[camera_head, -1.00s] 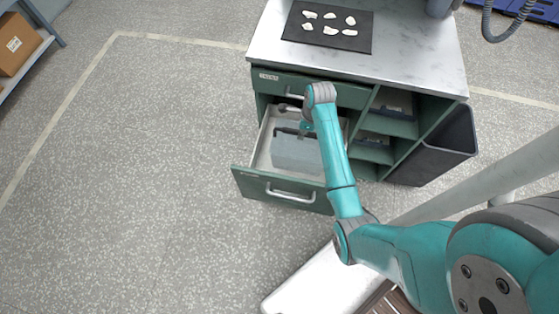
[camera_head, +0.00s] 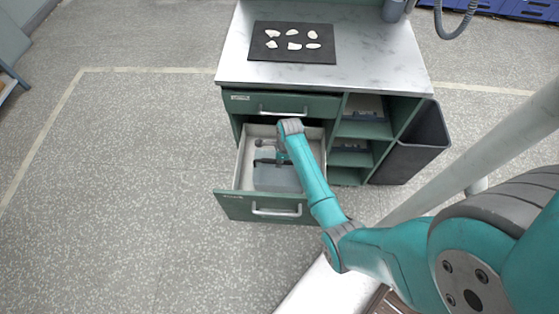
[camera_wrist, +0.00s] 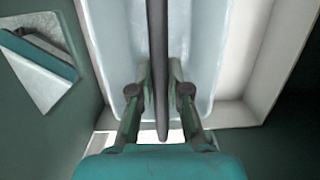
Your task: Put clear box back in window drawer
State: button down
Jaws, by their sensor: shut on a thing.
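The clear box (camera_head: 276,178) is a bluish see-through bin with a dark handle (camera_wrist: 158,60) across it. In the head view it is within the outline of the open lower drawer (camera_head: 262,210), which has a green front and pale inside. My gripper (camera_wrist: 159,92) is shut on the box's handle. In the wrist view the box (camera_wrist: 205,50) lies below my fingers with pale drawer walls beside it. My arm hides part of the box and drawer in the head view. I cannot tell whether the box touches the drawer floor.
The green cabinet's marble top (camera_head: 370,50) holds a black mat (camera_head: 291,55) with several white pieces. A shut upper drawer (camera_head: 281,103) is above the open one. Open shelves (camera_head: 355,130) and a dark bin (camera_head: 412,145) are at right. The floor at left is clear.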

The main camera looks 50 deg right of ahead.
jog(key=c, duration=1.1)
grip_release()
jog(key=shift+f, duration=0.1)
jog(key=shift+c, duration=0.2)
notch_tip(320, 180, up, 12)
jog(key=s, duration=0.1)
jog(key=shift+s+d, duration=0.3)
jog(key=shift+d, duration=0.15)
